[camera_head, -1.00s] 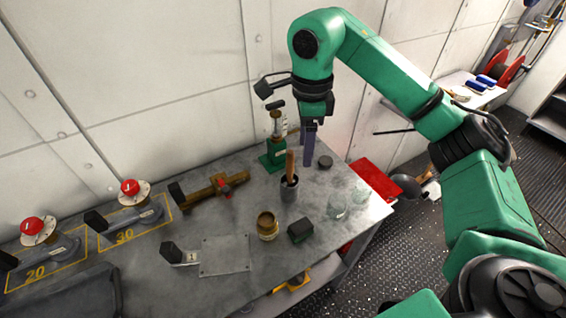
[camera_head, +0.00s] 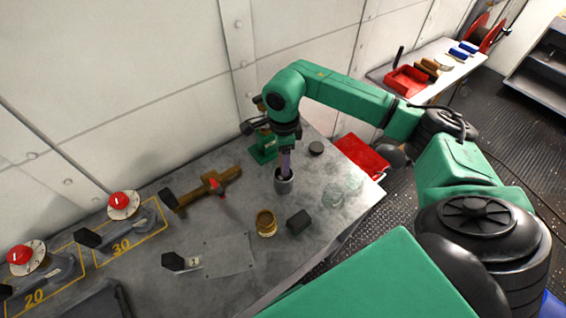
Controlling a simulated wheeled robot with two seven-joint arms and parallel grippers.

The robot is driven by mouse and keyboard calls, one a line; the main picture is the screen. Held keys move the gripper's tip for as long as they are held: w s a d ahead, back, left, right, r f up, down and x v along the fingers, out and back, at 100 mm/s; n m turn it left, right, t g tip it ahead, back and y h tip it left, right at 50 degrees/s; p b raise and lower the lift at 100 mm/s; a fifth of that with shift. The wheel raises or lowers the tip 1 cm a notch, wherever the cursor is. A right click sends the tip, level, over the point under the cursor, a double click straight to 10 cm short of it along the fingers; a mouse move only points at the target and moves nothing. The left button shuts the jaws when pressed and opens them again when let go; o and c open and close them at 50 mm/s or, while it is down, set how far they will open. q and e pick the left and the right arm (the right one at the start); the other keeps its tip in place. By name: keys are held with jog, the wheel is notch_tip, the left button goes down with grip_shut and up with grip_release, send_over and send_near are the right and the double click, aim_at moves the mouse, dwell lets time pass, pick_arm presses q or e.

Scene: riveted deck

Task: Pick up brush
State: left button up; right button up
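A dark grey cup (camera_head: 284,185) stands on the metal workbench (camera_head: 330,165). One second ago a wooden handle, likely the brush, stood upright in it; now my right gripper hides that handle. My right gripper (camera_head: 285,170) points down directly over the cup, its fingers reaching to the cup's mouth. I cannot tell whether the fingers are open or closed on the handle. My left gripper is not in view.
A brass cup (camera_head: 266,223) and a dark block (camera_head: 299,221) stand in front of the grey cup. A brass valve (camera_head: 208,186) lies to its left, and a green stand (camera_head: 263,147) is behind. Clear glassware (camera_head: 340,190) is to the right.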

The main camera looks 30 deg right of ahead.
jog(key=shift+s+f, duration=0.1)
jog(key=shift+f, duration=0.6)
jog(key=shift+c, duration=0.9)
grip_shut()
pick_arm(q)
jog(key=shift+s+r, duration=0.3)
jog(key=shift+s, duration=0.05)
pick_arm(e)
jog(key=shift+r, duration=0.1)
